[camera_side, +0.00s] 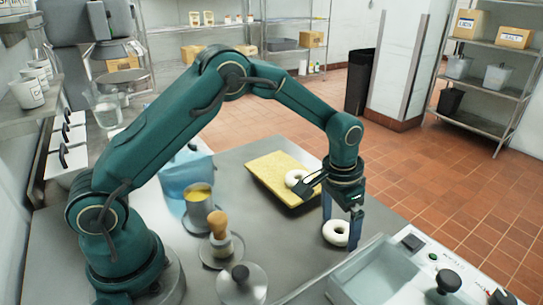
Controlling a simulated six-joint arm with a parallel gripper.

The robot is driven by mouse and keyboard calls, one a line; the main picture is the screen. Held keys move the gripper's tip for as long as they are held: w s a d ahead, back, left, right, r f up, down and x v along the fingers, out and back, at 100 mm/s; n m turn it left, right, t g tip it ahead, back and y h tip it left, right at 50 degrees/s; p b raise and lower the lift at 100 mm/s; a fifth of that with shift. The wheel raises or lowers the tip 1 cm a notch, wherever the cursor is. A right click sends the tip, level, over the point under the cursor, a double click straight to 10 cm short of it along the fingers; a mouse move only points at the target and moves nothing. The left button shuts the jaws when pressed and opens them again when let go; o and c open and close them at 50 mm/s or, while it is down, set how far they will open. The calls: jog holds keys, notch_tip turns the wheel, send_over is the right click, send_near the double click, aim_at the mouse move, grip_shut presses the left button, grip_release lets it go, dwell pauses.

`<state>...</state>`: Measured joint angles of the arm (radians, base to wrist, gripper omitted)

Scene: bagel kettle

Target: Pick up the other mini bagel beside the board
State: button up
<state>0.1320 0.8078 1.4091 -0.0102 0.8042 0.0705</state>
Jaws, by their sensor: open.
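A white mini bagel (336,233) lies on the steel table beside the board, at the board's near right. My gripper (341,222) points down over this bagel, its two fingers apart. The fingertips come down to about the bagel's height; whether they touch it I cannot tell. The yellow board (262,170) lies flat on the table. A second white mini bagel (294,178) lies on the board near its right edge, partly close behind my gripper's side.
A kettle basin with a control panel (375,280) stands at the front right, near the bagel. A metal cup (199,205), a wooden-handled tool (219,235), a lid with a dark knob (241,283) and a blue container (185,172) stand left of the board.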

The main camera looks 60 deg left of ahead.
jog(key=shift+c, duration=0.3)
jog(key=c, duration=1)
jog(key=shift+c, duration=0.2)
jog(key=shift+r, duration=0.15)
